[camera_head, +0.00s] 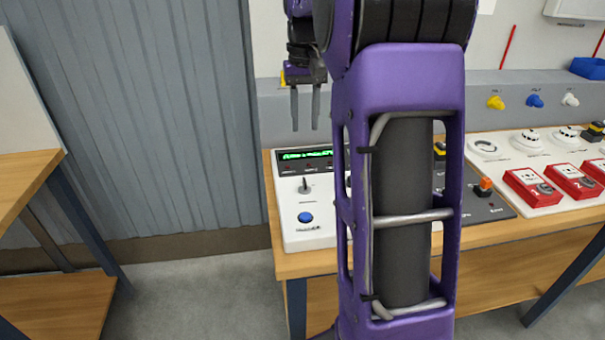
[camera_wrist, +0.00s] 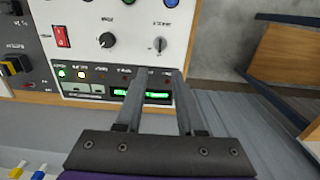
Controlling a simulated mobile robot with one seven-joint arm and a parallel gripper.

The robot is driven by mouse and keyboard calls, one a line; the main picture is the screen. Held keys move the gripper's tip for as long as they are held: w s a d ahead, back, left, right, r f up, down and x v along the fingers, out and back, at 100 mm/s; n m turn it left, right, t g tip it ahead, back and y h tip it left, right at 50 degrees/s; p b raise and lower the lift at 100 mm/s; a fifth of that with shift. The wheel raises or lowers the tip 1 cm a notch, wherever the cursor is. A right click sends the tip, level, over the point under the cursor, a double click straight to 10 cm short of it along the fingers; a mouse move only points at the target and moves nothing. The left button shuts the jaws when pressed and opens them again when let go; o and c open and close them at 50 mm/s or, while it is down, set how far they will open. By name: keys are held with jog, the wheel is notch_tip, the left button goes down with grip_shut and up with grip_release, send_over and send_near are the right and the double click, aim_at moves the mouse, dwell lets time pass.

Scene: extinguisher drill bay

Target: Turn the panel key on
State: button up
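The white control panel (camera_head: 320,235) stands on the wooden bench. The panel key (camera_head: 304,186) is a small upright piece in a round lock on the panel's left part, above a blue button (camera_head: 305,217). In the wrist view the key (camera_wrist: 160,44) lies just beyond my fingertips, roughly in line with the gap between them. My gripper (camera_head: 305,122) points down above the panel's back edge, apart from the key. It also shows in the wrist view (camera_wrist: 161,74), open and empty. My arm hides the panel's right part in the head view.
A green-lit display (camera_head: 305,154) sits behind the key. The wrist view shows a black knob (camera_wrist: 107,41) and a red switch (camera_wrist: 62,36) beside it. Red boxes (camera_head: 533,187) stand farther right on the bench. A grey corrugated wall (camera_head: 140,120) is at left.

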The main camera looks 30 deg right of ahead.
aim_at(305, 180)
notch_tip(305, 180, down, 15)
jog(key=shift+f+b, duration=0.15)
jog(key=shift+b, duration=1)
grip_shut()
